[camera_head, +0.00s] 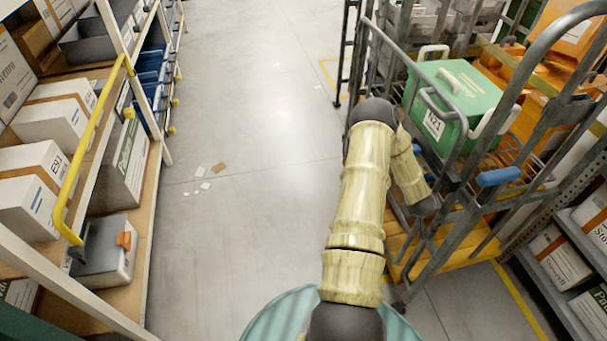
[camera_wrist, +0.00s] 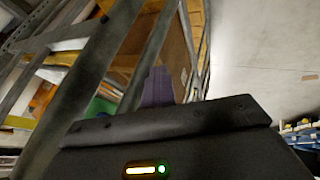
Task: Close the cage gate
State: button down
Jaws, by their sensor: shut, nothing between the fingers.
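The cage (camera_head: 352,60) is a grey metal roll cage at the right of the head view, with a yellow-orange deck. A tubular grey panel with a curved top and a blue grip (camera_head: 498,176) stands at its near side; it looks like the gate, but I cannot tell its exact angle. My arm reaches up beside the cage and folds down toward its bars. My gripper is hidden in the head view. In the wrist view my gripper (camera_wrist: 158,75) is shut, with grey bars close to its left; contact cannot be told.
Inside the cage are a green crate (camera_head: 463,95) and orange crates. A white shelf rack (camera_head: 128,50) with boxes and a yellow rail (camera_head: 88,150) stands on the left. Another rack (camera_head: 560,295) is at the lower right. The floor between is clear except for paper scraps (camera_head: 205,178).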

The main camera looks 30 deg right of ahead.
jog(key=shift+s+d+r, duration=0.2)
jog(key=shift+s+d, duration=0.05)
jog(key=shift+d, duration=0.15)
jog(key=shift+s+d+r, duration=0.15)
jog(key=shift+s+d, duration=0.05)
jog(key=shift+d, duration=0.2)
jog(key=a+r, duration=0.7)
jog(key=a, duration=0.4)
jog(key=shift+w+r, duration=0.15)
